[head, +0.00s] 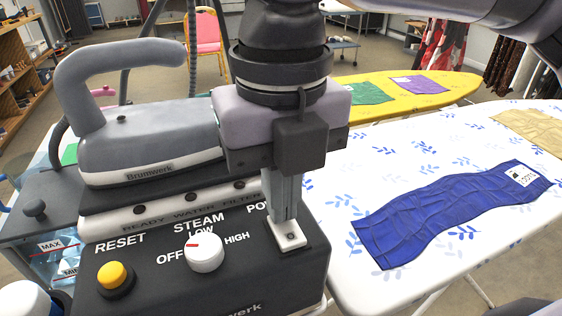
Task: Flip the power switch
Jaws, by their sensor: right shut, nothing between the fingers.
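The black steam iron station (110,220) stands at the left front, with a "POW…" label partly covered by my right gripper. Below that label, a small white power switch (291,240) sits at the right edge of the control panel. My right gripper (285,214) comes down from above and is shut and empty. Its fingertips are right over the switch and hide part of it; I cannot tell whether they touch it or which way it is set. My left gripper is not in view.
The panel also has a yellow reset button (115,274) and a white steam knob (204,252). The grey iron (150,150) rests on top, just left of my right gripper. A blue cloth (440,215) lies on the patterned ironing board (400,160); a yellow board (440,85) stands behind.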

